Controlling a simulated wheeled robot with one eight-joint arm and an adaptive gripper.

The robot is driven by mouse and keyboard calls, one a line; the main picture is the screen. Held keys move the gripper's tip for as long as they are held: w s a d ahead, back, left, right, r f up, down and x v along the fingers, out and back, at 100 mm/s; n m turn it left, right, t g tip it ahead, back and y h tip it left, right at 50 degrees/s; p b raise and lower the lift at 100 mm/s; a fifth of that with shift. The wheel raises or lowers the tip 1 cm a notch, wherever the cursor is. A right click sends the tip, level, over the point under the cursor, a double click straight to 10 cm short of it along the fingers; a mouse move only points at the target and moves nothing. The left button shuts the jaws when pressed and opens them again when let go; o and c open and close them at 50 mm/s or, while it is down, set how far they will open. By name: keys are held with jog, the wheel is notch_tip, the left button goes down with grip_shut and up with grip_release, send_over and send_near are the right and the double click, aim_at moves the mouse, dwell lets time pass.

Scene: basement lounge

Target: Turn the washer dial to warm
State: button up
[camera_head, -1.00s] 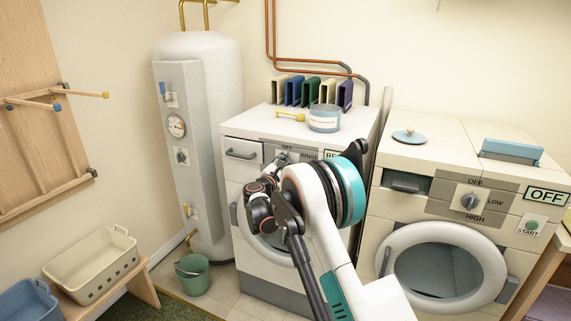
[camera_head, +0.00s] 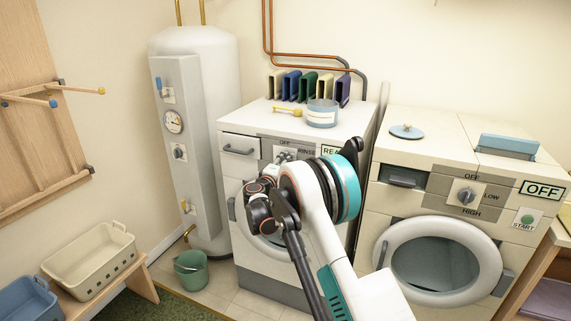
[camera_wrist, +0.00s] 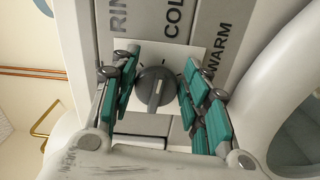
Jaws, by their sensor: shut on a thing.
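The washer (camera_head: 292,243) is the white front-loading machine left of centre. Its grey round dial (camera_wrist: 157,90) shows in the wrist view, with RINSE, COLD and WARM printed on the panel around it; COLD and WARM are hidden in the head view. The dial's raised ridge runs roughly up and down in the wrist view; I cannot tell which end is the pointer. My gripper (camera_wrist: 158,97) is shut on the dial, with its green-padded fingers on either side. In the head view my arm covers most of the dial.
A dryer (camera_head: 450,225) with its own OFF, LOW, HIGH knob (camera_head: 466,196) stands to the right. A tin (camera_head: 322,114) and a yellow scoop (camera_head: 287,110) sit on the washer. A water tank (camera_head: 197,90) and a green bucket (camera_head: 191,272) stand left.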

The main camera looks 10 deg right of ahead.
jog(key=m, duration=0.2)
jog(key=f+m, duration=0.1)
jog(key=m, duration=0.2)
jog(key=shift+w+a+m, duration=0.1)
jog(key=shift+a+m, duration=0.05)
jog(key=shift+m, duration=0.15)
jog(key=m, duration=0.4)
jog(key=shift+w+a+f+m, duration=0.2)
jog(key=shift+f+m, duration=0.05)
jog(key=shift+m, duration=0.05)
jog(key=o, duration=1)
jog(key=v, duration=1.2)
